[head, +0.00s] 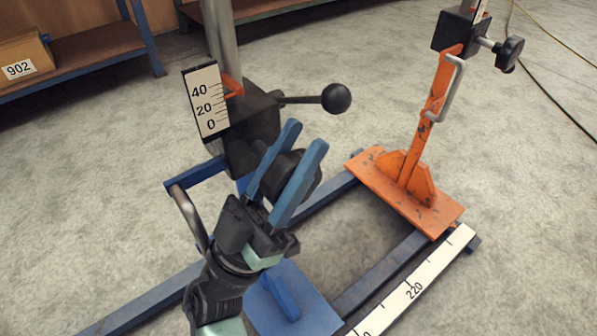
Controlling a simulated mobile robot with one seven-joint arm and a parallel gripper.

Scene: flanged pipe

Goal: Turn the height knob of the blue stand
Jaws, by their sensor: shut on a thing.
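The blue stand (292,303) stands at the left, with a blue base plate and a black clamp block (248,137) around a grey post. The height knob (286,172) is black and sits on the near right side of the block. My gripper (306,143) reaches up from the bottom of the head view. Its two blue fingers lie on either side of the knob and are shut on it. The fingers and the wrist hide part of the knob and of the stand below. A white scale (206,101) marked 0, 20 and 40 is beside the block.
A lever with a black ball (336,98) sticks out right of the block, close beyond the fingertips. An orange stand (419,170) with its own black knob (508,54) is at the right. Blue rails (380,273) and a long ruler (415,290) run along the floor.

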